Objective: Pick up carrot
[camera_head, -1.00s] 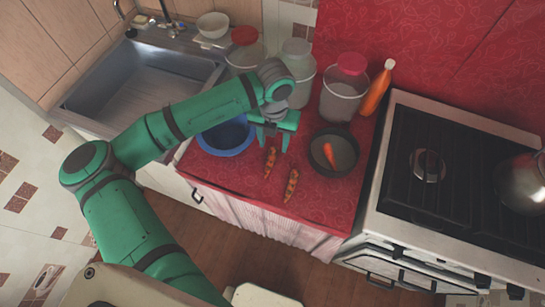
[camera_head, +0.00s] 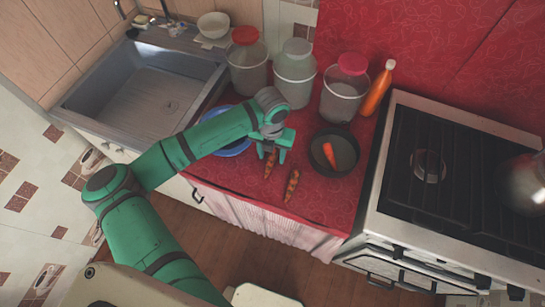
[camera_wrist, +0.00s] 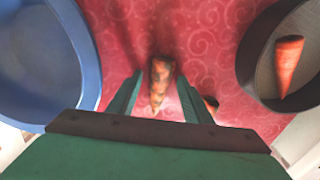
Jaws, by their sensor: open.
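A speckled brown-orange carrot (camera_wrist: 161,84) lies on the red counter, and its upper part is between and just ahead of my gripper's fingers in the wrist view. It also shows in the head view (camera_head: 270,165), partly behind the gripper. My gripper (camera_head: 270,154) is open and points down above this carrot; its two fingers show in the wrist view (camera_wrist: 160,98). A second speckled carrot (camera_head: 291,185) lies to the right, mostly hidden in the wrist view. A plain orange carrot (camera_head: 329,153) lies in the dark pan (camera_head: 347,170).
A blue bowl (camera_wrist: 85,60) is close on the left, the pan close on the right. Several lidded jars (camera_head: 294,85) and an orange bottle (camera_head: 377,92) stand behind. A sink (camera_head: 140,90) is at left, a stove (camera_head: 440,170) at right. The counter's front edge is near.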

